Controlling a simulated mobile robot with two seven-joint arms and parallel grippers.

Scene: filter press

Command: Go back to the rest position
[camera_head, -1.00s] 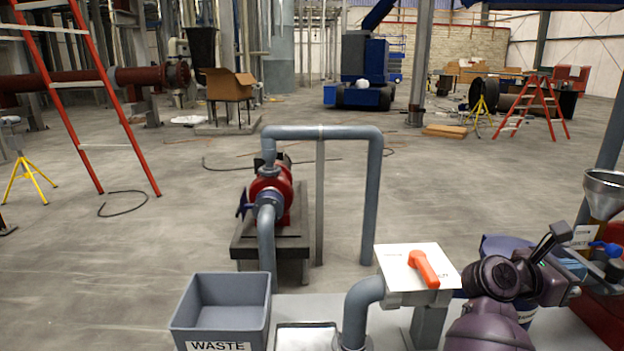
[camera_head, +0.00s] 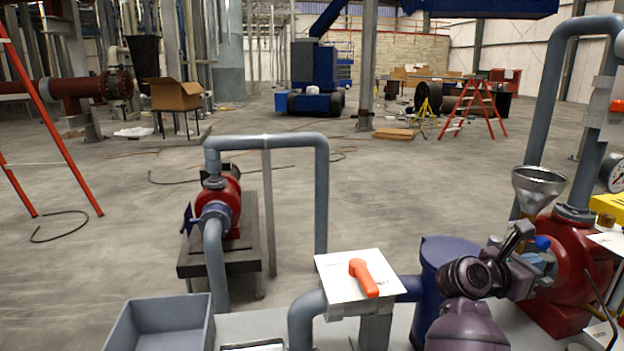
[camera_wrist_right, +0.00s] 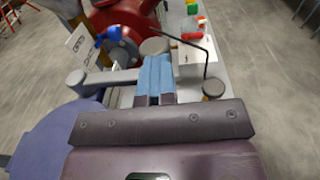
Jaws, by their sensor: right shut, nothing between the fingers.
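My right gripper (camera_head: 541,262) is at the lower right of the head view, in front of the red pump (camera_head: 572,262) and below the steel funnel (camera_head: 539,184). In the right wrist view its blue fingers (camera_wrist_right: 155,78) are together with nothing between them. Grey pipe parts and a blue handle (camera_wrist_right: 108,37) show just beyond the fingers; whether they touch cannot be told. My left gripper is not in view.
A white plate with an orange lever (camera_head: 364,277) stands left of my right arm. A blue drum (camera_head: 446,262) is close behind the arm. A grey bin (camera_head: 160,326) is at lower left. Tall grey pipes (camera_head: 548,95) rise at right. Open floor lies beyond the small pump.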

